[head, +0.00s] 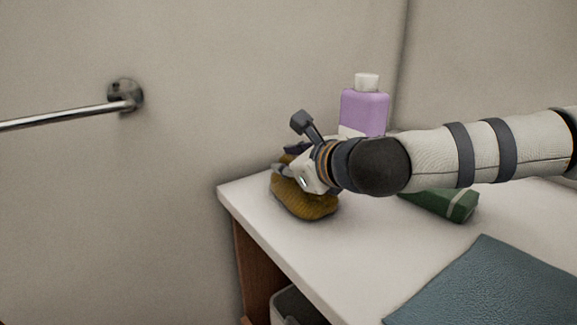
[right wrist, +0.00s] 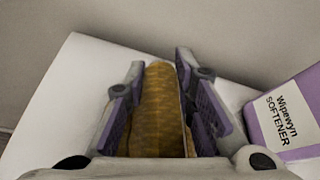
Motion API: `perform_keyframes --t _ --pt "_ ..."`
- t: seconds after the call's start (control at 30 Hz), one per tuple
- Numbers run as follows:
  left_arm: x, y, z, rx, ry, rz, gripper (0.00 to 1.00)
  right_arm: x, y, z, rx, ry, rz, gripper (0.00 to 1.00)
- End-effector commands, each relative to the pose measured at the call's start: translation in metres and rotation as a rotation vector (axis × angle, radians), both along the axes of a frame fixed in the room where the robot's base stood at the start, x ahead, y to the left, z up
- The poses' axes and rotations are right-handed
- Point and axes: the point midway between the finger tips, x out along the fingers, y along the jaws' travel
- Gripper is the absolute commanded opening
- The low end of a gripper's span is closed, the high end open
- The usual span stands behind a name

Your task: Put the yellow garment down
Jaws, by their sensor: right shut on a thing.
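The yellow garment (head: 308,203) is a folded, ribbed mustard bundle at the far left corner of the white counter (head: 270,229). In the head view it looks low, at the counter top; whether it bears on the counter I cannot tell. My right gripper (head: 287,172) is shut on it from above. In the right wrist view the garment (right wrist: 158,112) sits between the two finger pads of the right gripper (right wrist: 160,90). The fingers hide part of it in the head view. My left gripper is not in view.
A purple softener bottle (head: 364,110) with a white cap stands behind the right gripper; it also shows in the right wrist view (right wrist: 290,115). A dark green package (head: 447,204) lies under my right arm. A blue-grey folded cloth (head: 490,285) lies nearer. A metal rail (head: 70,115) is on the wall.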

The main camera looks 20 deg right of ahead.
Motion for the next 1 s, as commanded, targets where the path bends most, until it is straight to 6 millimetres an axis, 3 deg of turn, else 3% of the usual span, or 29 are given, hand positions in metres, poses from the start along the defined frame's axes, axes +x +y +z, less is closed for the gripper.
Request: perform_keyframes --t 0.13,0.17,0.27,0.67,1.0 --pt "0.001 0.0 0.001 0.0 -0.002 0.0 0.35 -0.001 0.0 0.0 0.002 0.003 0.0 0.0" --pt "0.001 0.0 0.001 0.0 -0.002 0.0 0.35 -0.001 0.0 -0.001 0.001 0.004 0.0 0.26" --pt "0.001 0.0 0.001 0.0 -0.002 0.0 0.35 -0.001 0.0 0.0 0.001 0.004 0.0 0.46" --pt "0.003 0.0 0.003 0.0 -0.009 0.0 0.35 -0.009 -0.002 0.006 0.002 0.0 0.0 0.46" --pt "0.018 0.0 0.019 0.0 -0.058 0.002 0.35 -0.078 -0.018 0.038 0.003 -0.007 0.0 0.46"
